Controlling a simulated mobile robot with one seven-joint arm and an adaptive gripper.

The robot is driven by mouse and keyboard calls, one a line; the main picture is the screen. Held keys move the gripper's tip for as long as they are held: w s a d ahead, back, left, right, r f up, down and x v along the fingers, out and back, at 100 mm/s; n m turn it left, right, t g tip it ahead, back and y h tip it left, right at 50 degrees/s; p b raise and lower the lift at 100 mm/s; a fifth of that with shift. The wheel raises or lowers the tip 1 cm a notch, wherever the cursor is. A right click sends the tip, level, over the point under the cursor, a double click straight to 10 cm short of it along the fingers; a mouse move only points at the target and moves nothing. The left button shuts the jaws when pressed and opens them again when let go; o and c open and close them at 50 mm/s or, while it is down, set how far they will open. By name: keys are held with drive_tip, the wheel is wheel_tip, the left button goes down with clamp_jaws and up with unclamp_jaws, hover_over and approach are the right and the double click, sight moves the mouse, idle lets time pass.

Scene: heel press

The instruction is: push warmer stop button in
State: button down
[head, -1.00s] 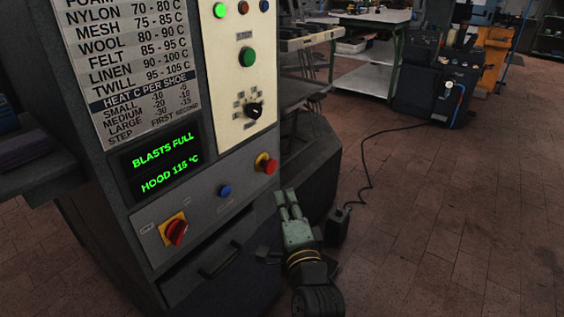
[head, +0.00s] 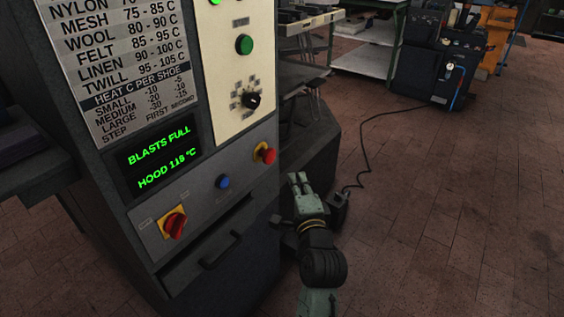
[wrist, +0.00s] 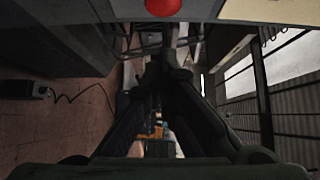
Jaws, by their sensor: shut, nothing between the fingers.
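The red mushroom button (head: 267,153) with a yellow collar sits at the right end of the machine's lower grey panel. Its label is not readable, but it fits the stop button. Its red cap (wrist: 163,6) also shows at the top edge of the wrist view, partly cut off. My gripper (head: 298,177) is shut and empty. In the head view it shows to the right of and below the red button, apart from it. In the wrist view the closed fingertips (wrist: 168,62) appear below the red cap.
The same panel carries a blue button (head: 222,181) and a red rotary switch (head: 173,223) on a yellow plate. A drawer handle (head: 221,250) juts out below. A black box with a cable (head: 339,203) is behind my gripper. The floor at right is open.

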sight(267, 155)
drive_tip(key=w+a+p, duration=0.2)
drive_tip(key=w+a, duration=0.2)
drive_tip(key=w, duration=0.2)
drive_tip(key=shift+w, duration=0.3)
